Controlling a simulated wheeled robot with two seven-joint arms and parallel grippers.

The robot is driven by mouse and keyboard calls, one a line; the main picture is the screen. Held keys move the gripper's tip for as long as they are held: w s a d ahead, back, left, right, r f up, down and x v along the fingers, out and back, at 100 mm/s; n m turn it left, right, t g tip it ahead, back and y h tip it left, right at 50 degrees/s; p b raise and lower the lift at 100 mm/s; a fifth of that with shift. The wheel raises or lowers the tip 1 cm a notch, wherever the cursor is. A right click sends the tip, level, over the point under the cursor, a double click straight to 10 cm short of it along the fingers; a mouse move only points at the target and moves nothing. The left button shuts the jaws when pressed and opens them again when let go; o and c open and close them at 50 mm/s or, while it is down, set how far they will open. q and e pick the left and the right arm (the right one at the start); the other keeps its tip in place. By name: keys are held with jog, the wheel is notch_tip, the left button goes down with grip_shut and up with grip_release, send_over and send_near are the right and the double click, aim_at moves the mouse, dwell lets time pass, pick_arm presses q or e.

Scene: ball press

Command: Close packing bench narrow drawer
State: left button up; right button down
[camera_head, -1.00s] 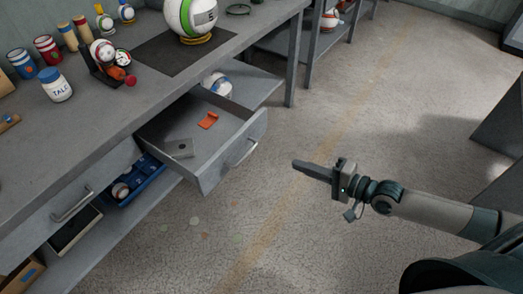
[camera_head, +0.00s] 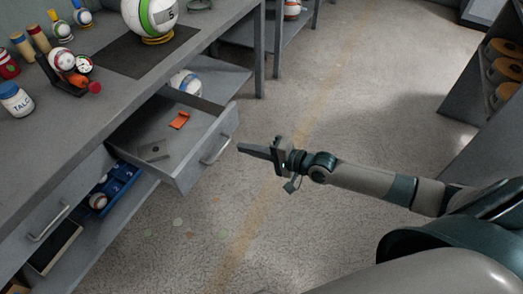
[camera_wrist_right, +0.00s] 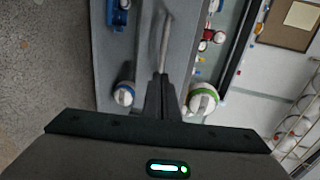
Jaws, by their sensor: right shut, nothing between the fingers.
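The narrow drawer (camera_head: 205,150) of the grey packing bench stands pulled out in the head view. An orange piece (camera_head: 180,120) and a grey plate (camera_head: 154,150) lie inside it. Its front carries a bar handle (camera_head: 216,150), which also shows in the right wrist view (camera_wrist_right: 166,42). My right gripper (camera_head: 240,148) is shut and empty. Its fingertips point at the drawer front, just right of the handle in the head view, and seem apart from it. In the wrist view the fingers (camera_wrist_right: 161,78) point toward the handle. My left gripper is not in view.
The bench top (camera_head: 60,125) holds a talc jar (camera_head: 15,99), a large green and white ball (camera_head: 150,16) and a small ball stand (camera_head: 72,75). A blue tray (camera_head: 118,185) sits on the shelf below. A rack (camera_head: 488,100) stands at right.

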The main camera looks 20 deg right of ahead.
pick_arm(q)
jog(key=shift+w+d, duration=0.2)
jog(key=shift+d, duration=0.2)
pick_arm(e)
jog(key=x, duration=0.3)
jog(key=shift+w+a+f, duration=0.1)
jog(key=shift+w+a, duration=0.15)
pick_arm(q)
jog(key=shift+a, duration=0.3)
